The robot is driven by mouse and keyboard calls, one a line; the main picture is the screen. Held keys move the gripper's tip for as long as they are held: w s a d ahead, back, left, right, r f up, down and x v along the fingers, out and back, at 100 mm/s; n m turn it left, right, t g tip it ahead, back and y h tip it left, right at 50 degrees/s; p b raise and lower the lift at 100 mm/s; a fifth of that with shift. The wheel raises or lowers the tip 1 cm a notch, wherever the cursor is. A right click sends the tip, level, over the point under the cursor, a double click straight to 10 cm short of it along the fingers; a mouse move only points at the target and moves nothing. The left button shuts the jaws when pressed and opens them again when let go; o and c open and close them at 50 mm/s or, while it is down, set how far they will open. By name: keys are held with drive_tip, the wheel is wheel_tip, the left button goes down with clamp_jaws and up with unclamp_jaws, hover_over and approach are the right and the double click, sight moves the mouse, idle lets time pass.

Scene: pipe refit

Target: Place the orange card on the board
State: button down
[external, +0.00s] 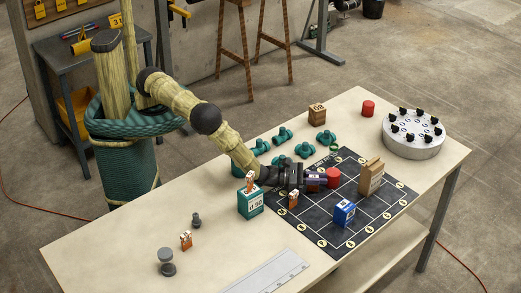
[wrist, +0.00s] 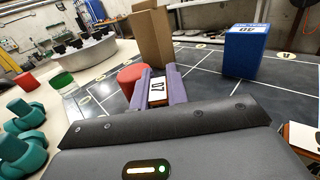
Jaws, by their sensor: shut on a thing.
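My gripper (wrist: 157,88) is shut on a small orange card (wrist: 156,93) with a white numbered face, held between its purple fingers. In the external view my gripper (external: 318,180) is low over the dark gridded board (external: 318,222), beside a red cylinder. Whether the held card touches the board cannot be told. Another orange card (external: 293,199) stands on the board's left part, just in front of my gripper. One more orange card (external: 250,182) stands on a teal box, and another orange card (external: 186,240) stands on the table at the left.
On the board stand the red cylinder (external: 333,177), a tall tan box (external: 371,177) and a blue box (external: 344,212). The teal box (external: 250,204) is left of the board. Several teal pipe fittings (external: 284,136) lie behind. A round grey stand (external: 413,137) is at the far right.

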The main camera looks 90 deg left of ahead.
drive_tip(key=shift+f, duration=0.1)
drive_tip(key=c, duration=1.6)
unclamp_jaws()
drive_tip(key=shift+w, duration=0.1)
drive_tip(key=shift+c, duration=0.2)
drive_tip(key=shift+s+r, duration=0.2)
drive_tip(key=shift+s, duration=0.05)
drive_tip(key=s+b, duration=0.1)
drive_tip(key=s, duration=1)
drive_tip(key=shift+s, duration=0.35)
